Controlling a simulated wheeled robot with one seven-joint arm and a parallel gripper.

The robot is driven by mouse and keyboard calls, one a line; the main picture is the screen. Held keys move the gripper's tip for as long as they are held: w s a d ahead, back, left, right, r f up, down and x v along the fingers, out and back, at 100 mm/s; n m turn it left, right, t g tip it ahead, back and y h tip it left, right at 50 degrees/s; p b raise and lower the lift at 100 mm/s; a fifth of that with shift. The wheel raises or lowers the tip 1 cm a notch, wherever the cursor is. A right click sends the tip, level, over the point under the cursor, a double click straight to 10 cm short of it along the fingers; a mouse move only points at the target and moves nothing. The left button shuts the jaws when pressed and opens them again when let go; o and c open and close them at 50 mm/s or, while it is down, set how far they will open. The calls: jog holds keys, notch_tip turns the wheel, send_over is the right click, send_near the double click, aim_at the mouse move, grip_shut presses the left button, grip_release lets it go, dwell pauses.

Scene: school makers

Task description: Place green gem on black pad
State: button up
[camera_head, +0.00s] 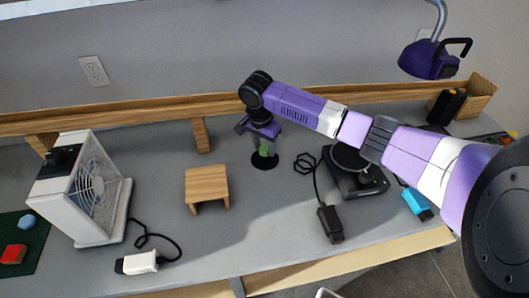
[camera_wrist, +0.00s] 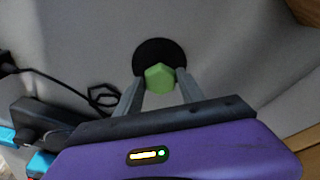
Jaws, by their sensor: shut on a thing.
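The green gem (camera_wrist: 160,78) is between the fingertips of my gripper (camera_wrist: 158,84) in the wrist view, and the gripper is shut on it. In the head view the green gem (camera_head: 264,149) shows below my gripper (camera_head: 263,142). The black pad (camera_head: 264,162) is a dark round disc on the grey table, directly under the gem. In the wrist view the black pad (camera_wrist: 159,52) lies behind the gem, which overlaps its lower part. I cannot tell whether the gem touches the pad.
A small wooden stool (camera_head: 207,184) stands left of the pad. A white fan (camera_head: 84,190) is farther left. A black turntable-like device (camera_head: 356,176) and a cable with a black plug (camera_head: 330,224) are to the right. A wooden ledge (camera_head: 170,107) runs along the back.

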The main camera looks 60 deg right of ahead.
aim_at(264, 149)
jog(key=shift+f, duration=1.6)
jog(key=o, duration=1.3)
jog(key=shift+f, duration=0.1)
jog(key=shift+o, duration=0.2)
notch_tip(264, 149, up, 12)
jog(key=a, duration=0.1)
jog(key=shift+a+b, duration=0.3)
jog(key=shift+a, duration=0.1)
